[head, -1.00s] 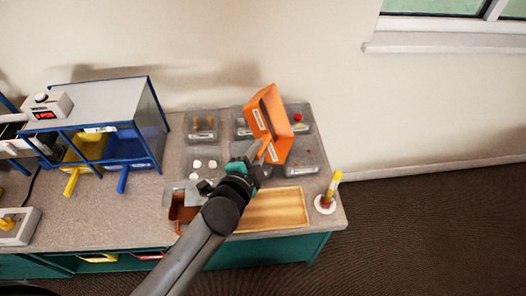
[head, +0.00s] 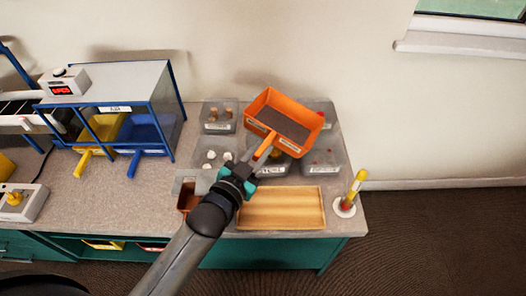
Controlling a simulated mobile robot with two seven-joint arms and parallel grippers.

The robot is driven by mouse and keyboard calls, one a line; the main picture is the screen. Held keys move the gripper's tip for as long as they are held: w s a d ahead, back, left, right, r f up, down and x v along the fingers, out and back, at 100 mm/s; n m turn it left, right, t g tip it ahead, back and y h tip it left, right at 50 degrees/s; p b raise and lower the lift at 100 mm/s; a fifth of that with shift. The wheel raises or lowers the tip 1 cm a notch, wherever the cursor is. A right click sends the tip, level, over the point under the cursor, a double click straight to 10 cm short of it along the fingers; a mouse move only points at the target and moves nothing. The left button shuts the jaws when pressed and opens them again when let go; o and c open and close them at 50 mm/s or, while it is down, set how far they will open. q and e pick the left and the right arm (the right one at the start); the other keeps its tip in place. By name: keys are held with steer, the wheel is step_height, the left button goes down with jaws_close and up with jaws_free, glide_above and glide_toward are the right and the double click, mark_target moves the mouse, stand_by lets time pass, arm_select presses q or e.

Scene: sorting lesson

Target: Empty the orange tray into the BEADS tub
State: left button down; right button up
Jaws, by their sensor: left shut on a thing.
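The orange tray (head: 300,140) hangs in the air over the clear tubs at the back right of the bench. My left gripper (head: 258,162) is shut on its handle. The tray's open top faces me and shows a dark grey floor with no loose pieces that I can make out. Another clear tub (head: 272,171) is partly hidden by the tray and gripper. The tub labels are too small to read, so I cannot tell which is BEADS. My right gripper is not in view.
Clear tubs with brown pieces (head: 218,127) and white pieces (head: 206,168) stand left of the tray. A wooden tray (head: 281,208) lies in front, near a yellow-red tube (head: 355,186). A blue-framed rack (head: 130,85) stands left.

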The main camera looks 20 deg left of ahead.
arm_select(q)
steer(key=f+n+b, duration=0.1)
steer(key=f+n+t+b, duration=0.1)
steer(key=b, duration=0.1)
steer(key=s+f+n+b, duration=0.1)
steer(key=shift+a+f+t, duration=0.25)
steer(key=shift+a+t, duration=0.1)
steer(key=shift+t, duration=0.05)
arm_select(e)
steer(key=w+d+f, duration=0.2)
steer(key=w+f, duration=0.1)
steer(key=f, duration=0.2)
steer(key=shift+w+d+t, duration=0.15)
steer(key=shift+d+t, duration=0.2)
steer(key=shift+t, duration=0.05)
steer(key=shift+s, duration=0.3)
